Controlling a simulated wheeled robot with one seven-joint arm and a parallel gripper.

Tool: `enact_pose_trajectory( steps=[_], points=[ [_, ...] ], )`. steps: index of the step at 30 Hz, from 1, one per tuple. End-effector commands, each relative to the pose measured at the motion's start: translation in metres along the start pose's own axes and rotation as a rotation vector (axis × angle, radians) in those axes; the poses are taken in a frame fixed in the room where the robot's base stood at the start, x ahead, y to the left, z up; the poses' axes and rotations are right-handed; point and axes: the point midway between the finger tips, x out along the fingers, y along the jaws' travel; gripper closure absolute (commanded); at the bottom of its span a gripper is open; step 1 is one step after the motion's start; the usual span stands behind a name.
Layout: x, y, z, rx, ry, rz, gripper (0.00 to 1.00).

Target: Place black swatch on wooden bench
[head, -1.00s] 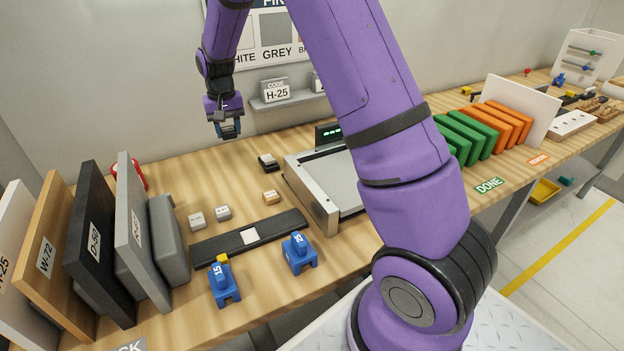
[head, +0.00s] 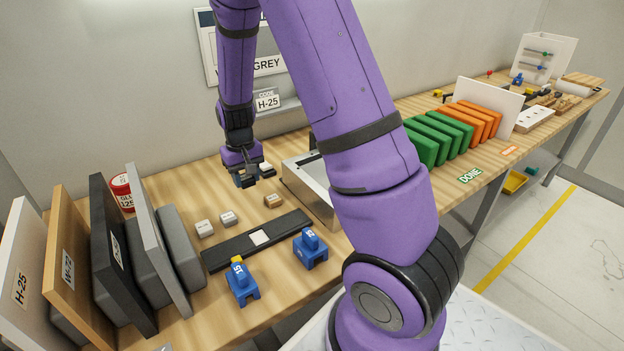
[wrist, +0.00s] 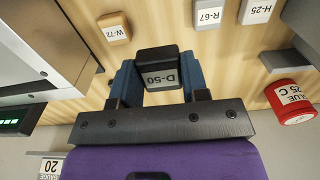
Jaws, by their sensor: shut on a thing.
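The black swatch (wrist: 158,58), labelled D-50, sits between the blue fingers of my gripper (wrist: 160,82) in the wrist view. The fingers are shut on its two sides. In the head view my gripper (head: 246,180) points down, low over the wooden bench (head: 300,246), behind the row of small swatches. The swatch is mostly hidden there by the fingers. I cannot tell whether its underside touches the bench.
Small swatches W-72 (wrist: 115,28), R-67 (wrist: 210,14) and H-25 (wrist: 257,10) lie nearby. A metal-framed machine (head: 310,185) stands right of my gripper. A red glue can (head: 122,190) stands behind upright panels at left. Blue clamps (head: 310,250) stand in front.

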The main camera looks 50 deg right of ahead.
Motion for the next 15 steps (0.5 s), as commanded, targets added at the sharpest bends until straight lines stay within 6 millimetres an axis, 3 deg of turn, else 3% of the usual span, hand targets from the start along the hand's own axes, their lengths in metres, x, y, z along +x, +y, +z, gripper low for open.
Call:
enact_pose_trajectory(
  steps=[4, 10, 15],
  points=[
    [0.009, 0.001, 0.002, -0.001, -0.002, 0.000, 0.81],
    [0.042, 0.001, 0.002, -0.001, -0.004, 0.000, 0.81],
    [0.058, 0.001, 0.001, -0.001, -0.001, 0.000, 0.81]
  ],
)
